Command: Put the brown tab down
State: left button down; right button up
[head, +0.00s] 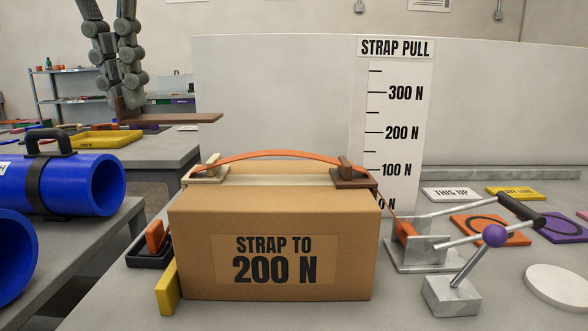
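My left gripper (118,92) hangs at the upper left, its fingers pointing down. It is shut on the upright fin of a brown tab (175,118), whose flat plate sticks out to the right, level and in the air. Another brown corner piece (352,182) sits on the top right edge of the cardboard box (195,270), and a cream one (208,174) sits on the top left. An orange strap (270,154) arches over both. My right gripper is not in view.
A metal tensioner (425,258) with levers stands right of the box. Yellow and black blocks stand close at its left. Blue pipes (80,188) lie on a bench at left. A yellow tray (105,140) is on the grey table behind. The grey bench front is partly clear.

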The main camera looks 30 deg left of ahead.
pick_arm(q)
jog(key=w+d+f, duration=0.1)
jog(key=w+f, duration=0.1)
jog(key=w, duration=0.1)
jog(key=w+d+f, duration=0.2)
jog(key=w, duration=0.1)
jog(key=w+d+f+p, duration=0.1)
jog(key=w+f, duration=0.1)
jog(key=w, duration=0.1)
jog(key=shift+w+d+f, duration=0.2)
jog(key=shift+w, duration=0.15)
jog(key=shift+w+d+f, duration=0.2)
jog(key=shift+w+f, duration=0.15)
jog(key=shift+w, duration=0.05)
jog(key=shift+f, duration=1.95)
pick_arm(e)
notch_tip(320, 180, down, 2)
pick_arm(q)
jog(key=shift+f, duration=0.1)
